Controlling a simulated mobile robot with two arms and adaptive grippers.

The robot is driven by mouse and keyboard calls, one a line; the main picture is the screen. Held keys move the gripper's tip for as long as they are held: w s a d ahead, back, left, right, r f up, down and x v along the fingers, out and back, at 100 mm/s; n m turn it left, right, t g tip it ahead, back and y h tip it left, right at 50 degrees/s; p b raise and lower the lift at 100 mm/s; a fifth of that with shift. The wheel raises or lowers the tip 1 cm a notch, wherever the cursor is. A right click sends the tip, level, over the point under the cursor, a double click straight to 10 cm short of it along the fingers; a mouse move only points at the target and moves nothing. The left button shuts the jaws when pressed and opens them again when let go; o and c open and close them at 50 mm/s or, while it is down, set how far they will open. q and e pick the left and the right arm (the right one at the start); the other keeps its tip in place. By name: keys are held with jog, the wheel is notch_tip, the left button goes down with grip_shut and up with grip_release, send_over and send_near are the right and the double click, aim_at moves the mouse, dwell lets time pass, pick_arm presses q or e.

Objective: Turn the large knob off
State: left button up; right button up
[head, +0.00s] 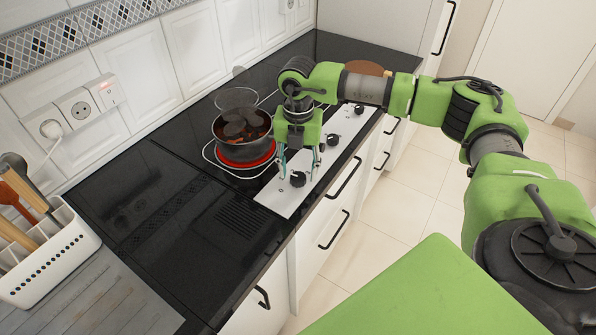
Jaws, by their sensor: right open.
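A white control panel (276,198) on the black counter carries a row of black knobs. The nearest knob (298,180) looks the largest; a middle knob (333,140) and a far knob (358,110) sit farther along. My right gripper (299,170) points down over the nearest knob. Its fingers are open, one on each side of that knob. I cannot tell whether they touch it. My left gripper is not in view.
A dark pot (228,147) with food stands on a red glowing burner (247,163) left of my right gripper. A white utensil holder (48,262) stands at the left. Drawer handles (344,178) stick out below the counter edge. The near black counter is clear.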

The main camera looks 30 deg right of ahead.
jog(key=shift+f, duration=1.1)
jog(key=c, duration=1.1)
jog(key=shift+n, duration=0.3)
jog(key=n+b, duration=0.2)
jog(key=n, duration=0.2)
jog(key=shift+n+b, duration=0.3)
jog(key=shift+b, duration=0.05)
jog(key=n+b, duration=0.2)
jog(key=n, duration=0.2)
jog(key=shift+d+n, duration=0.1)
jog(key=shift+n, duration=0.2)
jog(key=shift+r, duration=0.1)
